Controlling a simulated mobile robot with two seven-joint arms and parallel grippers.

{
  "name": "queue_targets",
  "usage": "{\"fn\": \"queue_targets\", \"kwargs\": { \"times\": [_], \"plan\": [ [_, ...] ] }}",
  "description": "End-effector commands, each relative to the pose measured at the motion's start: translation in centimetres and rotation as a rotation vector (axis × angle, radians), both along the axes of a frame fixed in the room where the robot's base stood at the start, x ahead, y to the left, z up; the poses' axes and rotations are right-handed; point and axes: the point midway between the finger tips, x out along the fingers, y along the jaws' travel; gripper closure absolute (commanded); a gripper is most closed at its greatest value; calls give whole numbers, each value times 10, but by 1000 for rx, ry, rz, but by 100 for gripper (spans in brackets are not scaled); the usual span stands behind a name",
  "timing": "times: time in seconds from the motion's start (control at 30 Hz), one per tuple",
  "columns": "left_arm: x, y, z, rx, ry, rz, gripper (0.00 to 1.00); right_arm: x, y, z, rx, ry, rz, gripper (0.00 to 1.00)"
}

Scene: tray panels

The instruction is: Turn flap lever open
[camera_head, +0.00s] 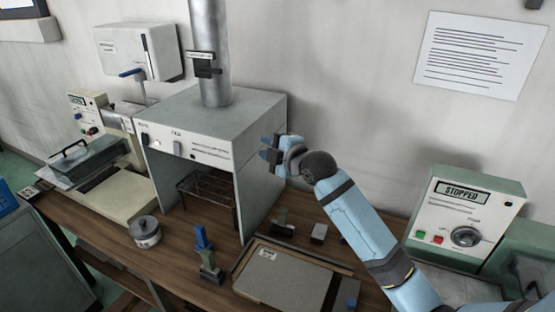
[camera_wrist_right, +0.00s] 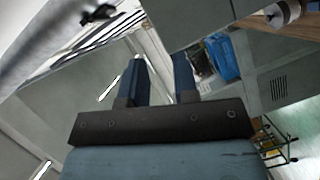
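A dark lever (camera_head: 206,66) sits on the side of the round grey metal duct (camera_head: 211,30) that rises from the top of the fume hood. I take it to be the flap lever. In the right wrist view a dark fitting (camera_wrist_right: 98,14) shows at the top left against a grey tube. My right gripper (camera_head: 268,152) is beside the hood's right side, below and to the right of the lever and apart from it. Its two blue fingers (camera_wrist_right: 158,78) are spread with nothing between them. My left gripper is out of view.
The fume hood (camera_head: 245,110) stands on the wooden bench with a wire rack (camera_head: 207,190) inside. A blue-handled clamp (camera_head: 205,250), a pot (camera_head: 145,232) and a flat board (camera_head: 285,278) lie in front. A control box reading STOPPED (camera_head: 460,215) stands right. Wall space right of the duct is clear.

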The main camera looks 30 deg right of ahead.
Motion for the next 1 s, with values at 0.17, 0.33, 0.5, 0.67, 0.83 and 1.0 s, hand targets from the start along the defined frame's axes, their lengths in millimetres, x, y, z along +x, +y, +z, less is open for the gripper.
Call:
{"fn": "queue_targets", "kwargs": {
  "times": [0.17,0.33,0.5,0.67,0.83,1.0],
  "plan": [
    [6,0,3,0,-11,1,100,-5,3,-13,27,18,-5,72],
    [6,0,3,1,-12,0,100,-6,3,-16,35,24,-7,72],
    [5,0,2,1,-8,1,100,-6,3,-16,35,24,-7,72],
    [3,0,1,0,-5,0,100,-6,3,-16,34,24,-7,72],
    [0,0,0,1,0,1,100,-9,5,-26,52,39,-9,72],
    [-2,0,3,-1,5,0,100,-43,19,-95,205,157,-45,72]
  ]
}}
